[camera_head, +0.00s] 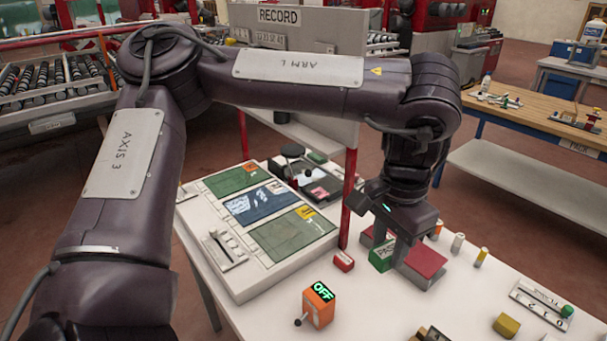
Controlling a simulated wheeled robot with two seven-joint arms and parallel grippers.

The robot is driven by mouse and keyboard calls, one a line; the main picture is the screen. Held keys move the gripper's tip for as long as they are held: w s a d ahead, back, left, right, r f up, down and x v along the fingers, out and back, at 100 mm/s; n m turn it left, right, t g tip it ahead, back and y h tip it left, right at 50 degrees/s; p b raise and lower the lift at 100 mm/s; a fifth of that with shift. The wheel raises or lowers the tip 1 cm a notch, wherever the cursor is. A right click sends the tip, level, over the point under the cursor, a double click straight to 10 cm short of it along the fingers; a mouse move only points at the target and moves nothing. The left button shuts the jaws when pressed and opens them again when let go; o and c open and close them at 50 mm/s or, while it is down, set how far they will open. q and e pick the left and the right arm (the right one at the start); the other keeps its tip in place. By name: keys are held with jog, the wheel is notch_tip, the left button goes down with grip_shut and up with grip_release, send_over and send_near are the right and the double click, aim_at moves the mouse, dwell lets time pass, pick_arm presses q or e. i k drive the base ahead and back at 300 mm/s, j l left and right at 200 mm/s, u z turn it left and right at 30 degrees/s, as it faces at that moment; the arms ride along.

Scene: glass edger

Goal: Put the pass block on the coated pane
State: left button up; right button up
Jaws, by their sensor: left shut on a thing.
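My left gripper (394,243) is at the right part of the white table, pointing down and shut on the green pass block (381,256), whose white lettering partly shows. The fingers hide part of the block, and I cannot tell whether it touches the surface below. A white tray (262,258) to the left holds a green pane (231,179), a blue, shiny pane (252,203) and another green pane (291,237), each with a small coloured tag. I cannot read which is the coated pane. My right gripper is out of view.
A red-topped grey block (427,259) stands right beside the gripper. A small red block (344,261) and an orange OFF box (319,304) stand nearby. Small cylinders (458,243) stand on the right.

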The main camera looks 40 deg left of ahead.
aim_at(253, 204)
jog(key=j+u, duration=0.1)
jog(key=j, duration=0.35)
jog(key=i+j+u, duration=0.1)
jog(key=j, duration=0.4)
jog(key=i+j+u, duration=0.1)
jog(key=j, duration=0.35)
jog(key=i+j, duration=0.15)
jog(key=j, duration=0.3)
jog(key=i+j+u, duration=0.15)
jog(key=j, duration=0.3)
jog(key=k, duration=0.05)
